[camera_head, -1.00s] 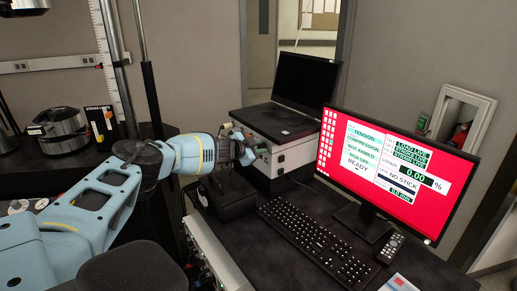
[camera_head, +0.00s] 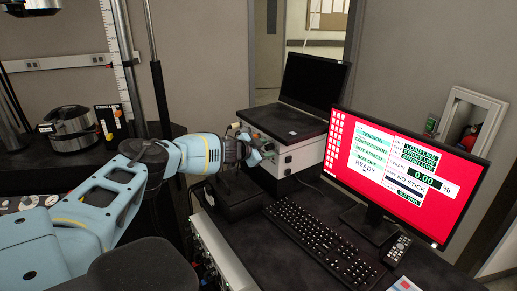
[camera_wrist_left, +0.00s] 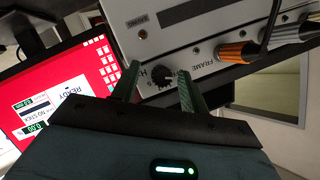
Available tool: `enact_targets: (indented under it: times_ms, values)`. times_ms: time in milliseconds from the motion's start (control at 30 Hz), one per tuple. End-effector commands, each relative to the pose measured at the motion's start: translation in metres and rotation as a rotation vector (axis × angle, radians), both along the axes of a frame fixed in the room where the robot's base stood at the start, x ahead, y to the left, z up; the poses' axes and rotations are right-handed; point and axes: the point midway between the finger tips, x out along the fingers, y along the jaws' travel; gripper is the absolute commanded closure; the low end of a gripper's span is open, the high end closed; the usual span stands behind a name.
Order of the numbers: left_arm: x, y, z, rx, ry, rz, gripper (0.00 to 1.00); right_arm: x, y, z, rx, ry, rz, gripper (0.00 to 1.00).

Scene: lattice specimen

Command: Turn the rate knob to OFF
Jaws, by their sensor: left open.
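A dark round knob (camera_wrist_left: 163,79) sits on the pale front panel of a control box (camera_wrist_left: 190,45) in the left wrist view. Its setting is too small to read, and I cannot tell for sure that it is the rate knob. My left gripper (camera_wrist_left: 158,72) is open, with one green finger on either side of the knob. I cannot tell whether either finger touches it. In the head view my left gripper (camera_head: 257,153) is at the front of the control box (camera_head: 303,157), where the gripper hides the knob.
A laptop (camera_head: 311,85) stands on the control box. A monitor (camera_head: 402,170) with a red screen, a keyboard (camera_head: 318,242) and a remote (camera_head: 397,248) are to the right on the dark desk.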

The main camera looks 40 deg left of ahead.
Motion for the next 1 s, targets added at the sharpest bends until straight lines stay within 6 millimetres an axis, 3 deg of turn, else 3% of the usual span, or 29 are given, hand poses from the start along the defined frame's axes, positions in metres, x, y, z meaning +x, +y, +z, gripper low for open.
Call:
enact_targets:
  times_ms: [300, 500, 1000]
  values:
    - [-0.041, 0.002, 0.024, -0.001, -0.013, 0.001, 0.56, 0.025, -0.001, 0.028, -0.003, -0.073, -0.002, 0.32]
    - [-0.058, 0.002, 0.023, -0.001, -0.004, 0.001, 0.56, 0.022, -0.003, 0.023, -0.009, -0.065, -0.001, 0.32]
    - [-0.068, 0.001, 0.027, 0.002, -0.005, 0.001, 0.56, 0.022, -0.005, 0.024, -0.013, -0.066, 0.004, 0.32]
